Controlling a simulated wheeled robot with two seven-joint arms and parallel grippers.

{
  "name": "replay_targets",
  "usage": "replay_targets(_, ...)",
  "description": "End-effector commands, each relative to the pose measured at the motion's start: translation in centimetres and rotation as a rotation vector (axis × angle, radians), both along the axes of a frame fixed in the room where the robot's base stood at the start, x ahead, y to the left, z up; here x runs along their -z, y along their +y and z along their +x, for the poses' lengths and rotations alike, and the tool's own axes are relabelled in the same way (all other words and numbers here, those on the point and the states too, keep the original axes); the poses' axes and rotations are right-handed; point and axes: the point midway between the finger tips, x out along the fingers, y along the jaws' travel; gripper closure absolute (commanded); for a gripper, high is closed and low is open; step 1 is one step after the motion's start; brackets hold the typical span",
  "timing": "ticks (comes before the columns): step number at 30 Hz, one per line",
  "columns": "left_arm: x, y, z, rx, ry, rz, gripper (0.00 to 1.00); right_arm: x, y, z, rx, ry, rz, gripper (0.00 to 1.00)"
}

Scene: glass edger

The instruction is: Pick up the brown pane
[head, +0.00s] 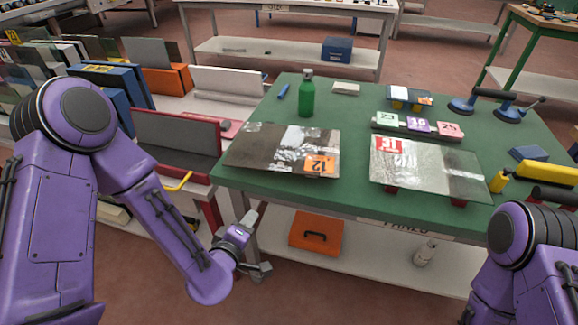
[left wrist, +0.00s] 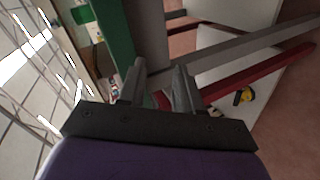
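The brown pane (head: 262,150) lies flat near the left front of the green table (head: 345,110). My left gripper (head: 258,243) is low in front of the table's left front corner, below the tabletop and apart from the pane. It is empty. In the left wrist view its two fingers (left wrist: 159,72) stand apart, and I cannot make out the pane there. My right arm shows at the lower right, but its gripper is out of frame.
A clear pane (head: 430,168) with a red label lies on dark red supports to the right. A green bottle (head: 306,95), number tags (head: 418,124) and suction lifters (head: 495,104) stand behind. Racks (head: 180,140) are at left. An orange case (head: 316,232) sits on the lower shelf.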

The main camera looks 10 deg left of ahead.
Motion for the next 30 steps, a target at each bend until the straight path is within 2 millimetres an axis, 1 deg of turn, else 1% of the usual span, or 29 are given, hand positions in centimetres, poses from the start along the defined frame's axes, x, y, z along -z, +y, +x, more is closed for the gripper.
replay_targets(1,-1.0,-0.6,2.0,-0.028,-0.139,-0.116,0.66,3.6,0.0,0.0,0.000,0.000,0.000,0.12)
replay_targets(2,-2.7,-0.9,2.7,-0.037,-0.206,-0.178,0.66,4.1,0.0,0.0,0.000,-0.001,-0.001,0.12)
replay_targets(3,-4.7,-1.1,3.4,-0.044,-0.278,-0.246,0.66,4.7,0.0,0.0,0.000,-0.001,-0.001,0.12)
replay_targets(5,-6.9,-1.3,4.0,-0.049,-0.352,-0.316,0.66,4.9,0.0,0.1,0.000,-0.001,0.000,0.12)
replay_targets(6,-7.9,-1.4,4.6,-0.050,-0.380,-0.341,0.66,4.8,0.0,0.1,0.000,-0.002,0.000,0.12)
replay_targets(8,-8.7,-1.5,5.7,-0.050,-0.395,-0.356,0.66,4.3,0.0,0.1,0.000,-0.002,0.000,0.12)
replay_targets(12,-8.8,-1.7,8.3,-0.048,-0.392,-0.353,0.66,3.5,0.0,0.1,0.000,-0.002,0.000,0.12)
replay_targets(17,-8.6,-1.8,10.3,-0.045,-0.388,-0.350,0.66,3.1,0.0,0.1,0.000,-0.002,0.000,0.12)
replay_targets(21,-8.3,-1.7,12.8,-0.046,-0.387,-0.349,0.66,2.4,0.0,0.1,0.000,-0.002,0.000,0.12)
replay_targets(24,-8.2,-1.8,14.2,-0.044,-0.388,-0.351,0.66,2.3,0.0,0.1,0.000,-0.002,0.000,0.12)
replay_targets(27,-8.1,-1.8,14.8,-0.044,-0.386,-0.349,0.66,2.3,0.0,0.1,0.000,-0.002,0.000,0.12)
replay_targets(30,-8.1,-1.8,14.7,-0.043,-0.386,-0.349,0.66,2.3,0.0,0.1,0.000,-0.002,0.000,0.12)
